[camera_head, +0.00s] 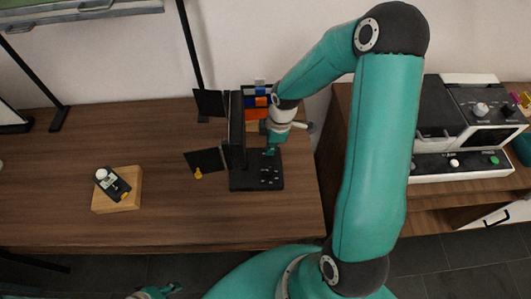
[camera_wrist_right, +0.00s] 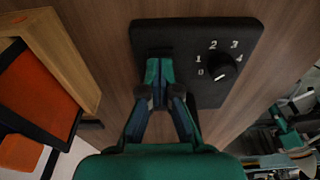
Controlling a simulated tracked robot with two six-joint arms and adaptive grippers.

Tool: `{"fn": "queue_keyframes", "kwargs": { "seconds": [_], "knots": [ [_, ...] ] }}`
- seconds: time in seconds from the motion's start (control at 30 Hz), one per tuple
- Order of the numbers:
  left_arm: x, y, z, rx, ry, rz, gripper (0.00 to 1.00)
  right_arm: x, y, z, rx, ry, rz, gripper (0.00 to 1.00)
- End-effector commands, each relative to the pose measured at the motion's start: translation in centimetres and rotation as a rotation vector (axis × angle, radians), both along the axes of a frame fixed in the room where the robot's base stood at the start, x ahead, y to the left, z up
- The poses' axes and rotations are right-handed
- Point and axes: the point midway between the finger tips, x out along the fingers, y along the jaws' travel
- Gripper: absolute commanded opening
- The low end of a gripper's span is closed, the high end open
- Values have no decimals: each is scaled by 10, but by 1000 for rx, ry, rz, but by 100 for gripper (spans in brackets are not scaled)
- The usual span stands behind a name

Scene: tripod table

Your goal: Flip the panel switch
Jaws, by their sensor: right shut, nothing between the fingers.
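A black panel lies flat on the wooden table; it shows in the head view (camera_head: 258,183) and, close up, in the right wrist view (camera_wrist_right: 185,35). It bears a round black dial (camera_wrist_right: 222,68) with a white mark and the numbers 0 to 4 around it. My right gripper (camera_head: 271,151) reaches down over the panel's far part. In the right wrist view its fingers (camera_wrist_right: 160,70) are shut and empty, over the panel to the left of the dial. I cannot make out a switch; the fingers hide that part. A small teal part of my left gripper (camera_head: 155,293) shows at the bottom edge.
An upright black screen-like plate (camera_head: 236,130) stands close at the panel's left. Orange and blue bins (camera_head: 256,103) stand behind it. A wooden block (camera_head: 128,203) with a small dark device lies further left. A white control console (camera_head: 460,130) stands at right. The table's front middle is clear.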

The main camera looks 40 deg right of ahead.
Motion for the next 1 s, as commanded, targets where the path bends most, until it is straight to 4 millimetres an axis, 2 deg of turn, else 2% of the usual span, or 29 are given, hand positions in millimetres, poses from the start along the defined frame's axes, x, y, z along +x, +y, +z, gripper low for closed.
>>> {"fn": "queue_keyframes", "kwargs": {
  "seconds": [0.17,0.37,1.0],
  "knots": [
    [0,0,-3,0,0,0,40,0,0,-4,0,0,0,0],
    [0,0,1,0,0,0,40,0,0,2,0,0,0,0],
    [0,0,42,0,0,0,40,0,0,53,0,-1,-1,0]
  ]
}}
